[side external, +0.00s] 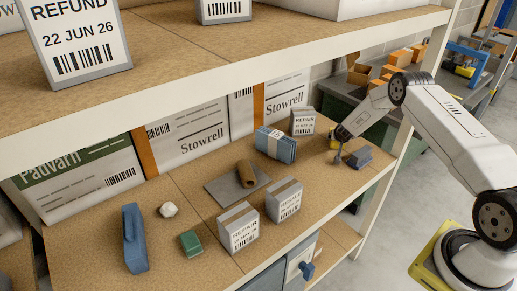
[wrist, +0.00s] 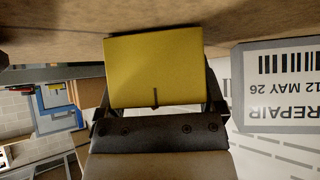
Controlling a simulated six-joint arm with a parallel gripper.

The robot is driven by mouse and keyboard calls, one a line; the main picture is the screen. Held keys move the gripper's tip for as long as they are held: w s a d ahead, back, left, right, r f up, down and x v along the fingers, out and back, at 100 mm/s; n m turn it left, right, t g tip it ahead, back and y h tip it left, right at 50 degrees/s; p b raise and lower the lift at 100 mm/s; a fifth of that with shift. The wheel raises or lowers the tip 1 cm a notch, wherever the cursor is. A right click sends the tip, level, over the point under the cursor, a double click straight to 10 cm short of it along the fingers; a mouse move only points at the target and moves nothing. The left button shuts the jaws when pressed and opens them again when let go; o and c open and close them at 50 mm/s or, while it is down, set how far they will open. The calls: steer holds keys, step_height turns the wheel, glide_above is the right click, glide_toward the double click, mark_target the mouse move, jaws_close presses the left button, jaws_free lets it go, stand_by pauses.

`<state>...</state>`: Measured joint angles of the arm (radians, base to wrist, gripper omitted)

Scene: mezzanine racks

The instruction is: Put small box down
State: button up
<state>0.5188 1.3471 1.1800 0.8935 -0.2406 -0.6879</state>
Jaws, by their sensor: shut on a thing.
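The small box is yellow. In the wrist view the yellow box (wrist: 153,70) sits between the two fingers of my gripper (wrist: 160,108), with its broad face towards the camera and a small dark mark near one edge. In the side view only a bit of yellow (side external: 333,143) shows beside my gripper (side external: 339,152), low over the right end of the brown shelf board (side external: 190,205). My gripper is shut on the yellow box. I cannot tell whether the box touches the board. The fingertips are partly hidden by the box.
A grey labelled box (side external: 303,122) stands close by, reading REPAIR in the wrist view (wrist: 280,88). A dark blue-grey item (side external: 360,157) lies right beside my gripper. A blue bundle (side external: 276,144) is further left. A rack post (side external: 380,200) and the upper shelf (side external: 250,70) bound the space.

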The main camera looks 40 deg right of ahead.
steer(key=o, duration=1.1)
steer(key=shift+f, duration=0.1)
steer(key=shift+o, duration=0.2)
steer(key=shift+r, duration=0.25)
steer(key=shift+s+a+r, duration=0.1)
steer(key=shift+r, duration=0.05)
steer(key=v, duration=1.1)
steer(key=shift+s+a+r, duration=0.1)
steer(key=shift+s+r, duration=0.05)
